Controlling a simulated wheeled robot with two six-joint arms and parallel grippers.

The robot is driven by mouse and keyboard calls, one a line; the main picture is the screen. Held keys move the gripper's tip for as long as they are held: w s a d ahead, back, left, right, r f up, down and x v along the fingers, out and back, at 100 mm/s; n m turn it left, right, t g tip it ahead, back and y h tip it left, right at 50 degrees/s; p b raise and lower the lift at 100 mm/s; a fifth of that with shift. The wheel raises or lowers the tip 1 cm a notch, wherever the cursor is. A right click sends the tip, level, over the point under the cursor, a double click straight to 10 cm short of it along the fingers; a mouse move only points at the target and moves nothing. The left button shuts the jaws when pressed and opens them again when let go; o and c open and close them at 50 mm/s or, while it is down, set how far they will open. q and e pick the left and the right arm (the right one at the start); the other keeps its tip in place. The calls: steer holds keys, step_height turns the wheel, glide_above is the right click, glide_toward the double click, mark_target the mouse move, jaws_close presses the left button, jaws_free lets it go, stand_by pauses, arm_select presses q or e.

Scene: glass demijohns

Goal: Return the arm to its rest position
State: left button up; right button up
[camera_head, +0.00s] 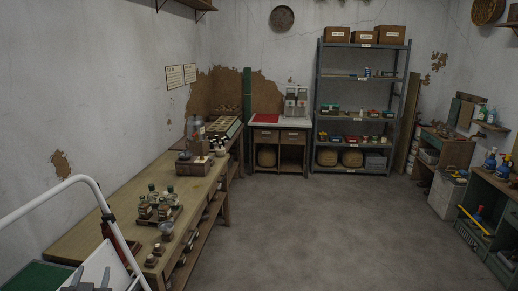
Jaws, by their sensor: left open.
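My left gripper (90,281) shows at the bottom left edge of the head view. Its two grey fingertips point up and stand apart, with nothing seen between them. The rest of the left arm is below the frame. The gripper is in front of the near end of a long wooden bench (85,240). My right gripper and arm are not in view. No large glass demijohn can be made out.
A white bent rail (40,206) crosses close by the left gripper. Several small bottles (145,211) stand on the bench. A grey shelf rack (318,95) and a low cabinet (280,137) stand at the back. The middle floor (330,230) is clear.

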arm_select(q)
steer(key=s+d+f+n+g, duration=0.1)
steer(key=s+d+f+g, duration=0.1)
steer(key=s+f+g, duration=0.5)
steer(key=s+d+f+n+g, duration=0.15)
steer(key=s+f, duration=0.25)
steer(key=s, duration=0.8)
steer(key=s+d+f+m+g+h, duration=0.15)
steer(key=s+d, duration=0.25)
steer(key=s, duration=0.4)
steer(key=s+d+f+m+g+h, duration=0.1)
steer(key=s+d+g+h, duration=0.2)
steer(key=s, duration=0.5)
step_height(320, 180, down, 34)
steer(key=r+g+b, duration=0.1)
steer(key=g+b, duration=0.1)
steer(key=b, duration=0.6)
steer(key=s+f+b, duration=0.3)
steer(key=s+f, duration=0.4)
steer(key=f, duration=0.4)
steer(key=s+d+f+g+b, duration=0.1)
steer(key=s+f+b, duration=0.2)
steer(key=s+f, duration=0.5)
step_height(320, 180, down, 3)
steer(key=shift+d+f, duration=0.15)
steer(key=shift+f, duration=0.05)
steer(key=shift+s, duration=0.1)
